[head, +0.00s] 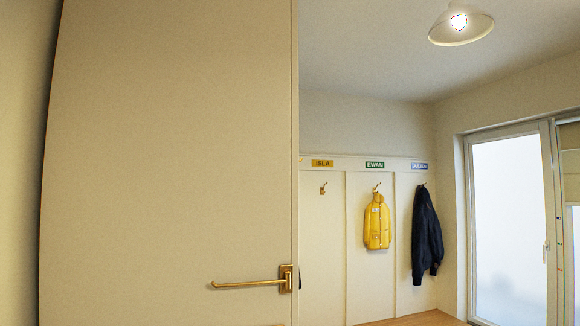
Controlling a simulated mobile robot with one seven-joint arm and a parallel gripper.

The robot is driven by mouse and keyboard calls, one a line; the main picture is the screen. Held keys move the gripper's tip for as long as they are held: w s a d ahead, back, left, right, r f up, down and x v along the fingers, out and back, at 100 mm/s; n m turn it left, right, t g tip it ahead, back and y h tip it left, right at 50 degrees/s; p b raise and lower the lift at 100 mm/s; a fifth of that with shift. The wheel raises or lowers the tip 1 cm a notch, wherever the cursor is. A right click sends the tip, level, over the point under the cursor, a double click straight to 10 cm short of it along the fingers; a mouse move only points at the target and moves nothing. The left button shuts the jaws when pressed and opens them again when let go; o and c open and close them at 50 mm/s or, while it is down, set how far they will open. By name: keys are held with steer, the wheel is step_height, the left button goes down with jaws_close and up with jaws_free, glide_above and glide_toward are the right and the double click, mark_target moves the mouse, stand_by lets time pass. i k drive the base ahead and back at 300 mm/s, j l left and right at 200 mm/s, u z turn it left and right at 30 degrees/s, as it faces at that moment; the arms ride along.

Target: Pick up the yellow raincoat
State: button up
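The yellow raincoat (377,226) hangs from a brass hook (376,187) on the white panelled wall at the back of the room, under a green name sign reading EWAN (375,165). It hangs upright and has a small pale patch near its top. My gripper is not in view.
A large cream door (170,150) with a brass handle (250,283) fills the left and hides part of the room. A dark coat (425,235) hangs right of the raincoat. An empty hook (323,188) is under the ISLA sign. A glazed door (509,220) stands at right.

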mark_target(378, 219)
steer(key=i+l, duration=0.1)
steer(key=l, duration=0.65)
steer(key=i+l, duration=0.15)
steer(key=l, duration=0.25)
steer(key=i+l, duration=0.2)
steer(key=l, duration=0.15)
steer(key=i+l, duration=0.2)
steer(key=l, duration=0.15)
steer(key=i+l, duration=0.2)
steer(key=l, duration=0.15)
steer(key=i+l, duration=0.1)
steer(key=i, duration=0.65)
steer(key=i+l, duration=0.15)
steer(key=i, duration=0.55)
steer(key=i+j, duration=0.4)
steer(key=i, duration=0.15)
steer(key=i+j, duration=0.75)
steer(key=j+z, duration=0.05)
steer(key=j, duration=0.05)
